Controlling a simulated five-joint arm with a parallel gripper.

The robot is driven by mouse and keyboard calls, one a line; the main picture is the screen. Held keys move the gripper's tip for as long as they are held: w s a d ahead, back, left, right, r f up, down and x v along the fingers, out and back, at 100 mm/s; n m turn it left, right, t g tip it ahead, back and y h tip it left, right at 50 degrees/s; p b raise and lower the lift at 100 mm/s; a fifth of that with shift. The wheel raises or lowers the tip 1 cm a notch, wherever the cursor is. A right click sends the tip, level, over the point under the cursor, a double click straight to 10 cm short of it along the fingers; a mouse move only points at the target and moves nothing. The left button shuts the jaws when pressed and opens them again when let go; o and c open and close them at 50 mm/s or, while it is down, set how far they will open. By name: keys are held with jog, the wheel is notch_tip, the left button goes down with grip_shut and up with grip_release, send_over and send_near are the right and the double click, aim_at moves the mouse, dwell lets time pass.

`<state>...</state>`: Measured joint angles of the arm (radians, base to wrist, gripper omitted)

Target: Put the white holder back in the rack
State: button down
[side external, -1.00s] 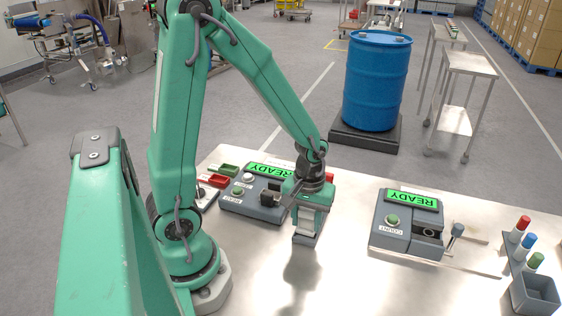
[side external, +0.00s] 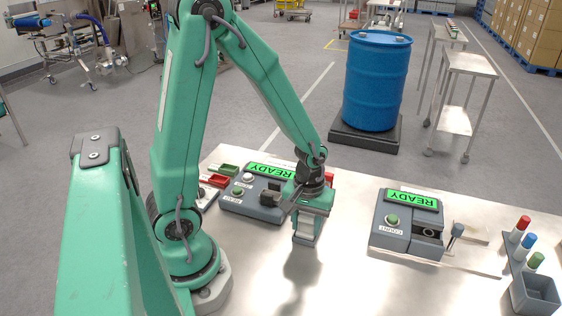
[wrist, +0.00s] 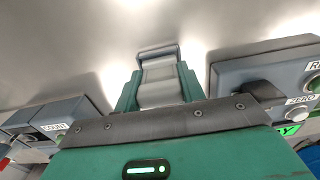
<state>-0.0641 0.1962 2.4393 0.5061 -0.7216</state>
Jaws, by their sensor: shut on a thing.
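My gripper (side external: 306,232) is shut on a pale grey-white block, which looks like the white holder (wrist: 160,85), and holds it over the bare steel table. In the wrist view the block sits between the green fingers, with a grey bar at its far end. Its lower end in the side view looks close to the table; I cannot tell whether it touches. A rack is not clearly identifiable. Red (side external: 216,181) and green (side external: 230,169) pieces with pale parts lie at the table's back left, partly hidden by a grey device.
The left grey device (side external: 245,205) with a READY display stands behind my gripper. The right COUNT device (side external: 400,240) has a lever (side external: 453,238) beside it. A grey stand (side external: 512,262) holds red-, blue- and green-capped tubes at far right. The table front (side external: 340,285) is clear.

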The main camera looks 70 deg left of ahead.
aim_at(307, 215)
jog(key=shift+f, duration=0.5)
dwell(0.3)
jog(key=c, duration=0.8)
grip_release()
jog(key=shift+o, duration=0.2)
jog(key=shift+r, duration=0.1)
jog(key=shift+r, duration=3.8)
